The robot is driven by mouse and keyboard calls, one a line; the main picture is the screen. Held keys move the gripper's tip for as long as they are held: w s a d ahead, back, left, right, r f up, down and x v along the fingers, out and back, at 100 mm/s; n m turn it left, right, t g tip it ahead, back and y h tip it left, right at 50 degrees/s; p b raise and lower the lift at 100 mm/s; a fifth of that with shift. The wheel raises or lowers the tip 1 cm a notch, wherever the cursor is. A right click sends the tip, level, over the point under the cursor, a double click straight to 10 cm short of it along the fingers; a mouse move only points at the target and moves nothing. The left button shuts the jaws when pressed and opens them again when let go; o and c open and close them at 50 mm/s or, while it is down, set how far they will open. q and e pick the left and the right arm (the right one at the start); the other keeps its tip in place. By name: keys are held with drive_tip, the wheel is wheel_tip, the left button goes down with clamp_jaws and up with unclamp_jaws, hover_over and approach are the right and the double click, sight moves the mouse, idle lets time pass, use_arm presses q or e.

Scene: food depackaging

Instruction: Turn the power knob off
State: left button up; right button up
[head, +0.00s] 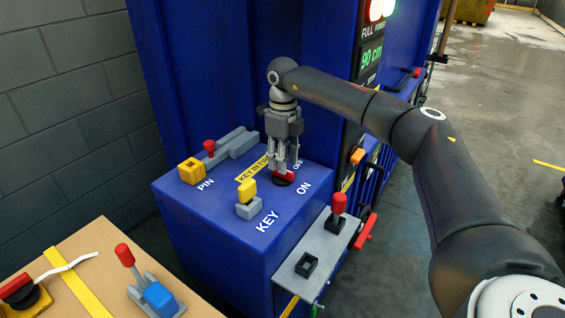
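The power knob (284,180) is red on a dark base, on top of the blue control box (215,210), between the OFF and ON labels. My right gripper (284,170) points straight down over the knob, with its fingertips at the red handle. The fingers partly cover the knob, and I cannot tell whether they are shut on it or only around it. The OFF label behind is partly hidden by the gripper. My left gripper is not in view.
A yellow key (248,190) in a grey block and a yellow pin block (191,171) stand left of the knob. A grey plate with a red-knobbed lever (338,206) is at the front right. A cardboard box (90,245) with items is lower left.

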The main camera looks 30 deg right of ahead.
drive_tip(key=shift+f, duration=1.4)
drive_tip(key=shift+c, duration=0.5)
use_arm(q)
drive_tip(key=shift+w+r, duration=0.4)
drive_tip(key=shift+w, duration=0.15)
use_arm(e)
clamp_jaws()
